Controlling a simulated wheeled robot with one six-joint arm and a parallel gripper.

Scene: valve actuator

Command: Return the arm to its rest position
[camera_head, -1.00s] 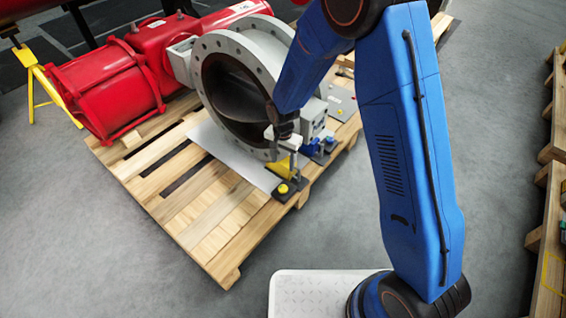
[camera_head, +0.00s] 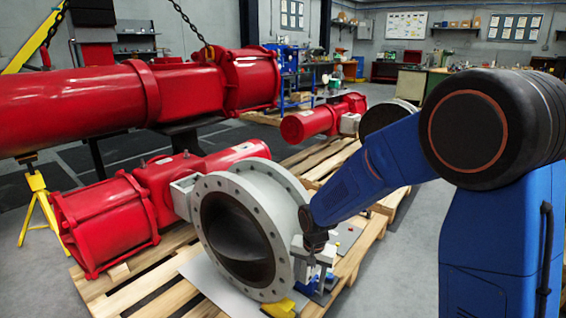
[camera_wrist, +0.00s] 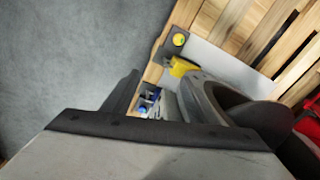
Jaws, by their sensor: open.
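My blue arm (camera_head: 370,172) reaches from the right edge of the head view to the large flanged valve. My gripper (camera_head: 314,257) is small there, in front of the right side of the valve's grey flange (camera_head: 283,215); I cannot tell whether it touches anything. In the wrist view my gripper (camera_wrist: 195,108) has its dark fingers spread wide, with nothing held between them. Past the fingers, the valve's round grey rim (camera_wrist: 208,98) shows at close range, partly hidden by the right finger.
The valve and its red actuator (camera_head: 105,215) lie on a wooden pallet (camera_head: 130,292). A yellow block (camera_wrist: 181,66) and a yellow button (camera_wrist: 179,40) sit beside the valve. A long red cylinder (camera_head: 70,108) hangs from a chain. Bare grey floor (camera_wrist: 75,60) lies left in the wrist view.

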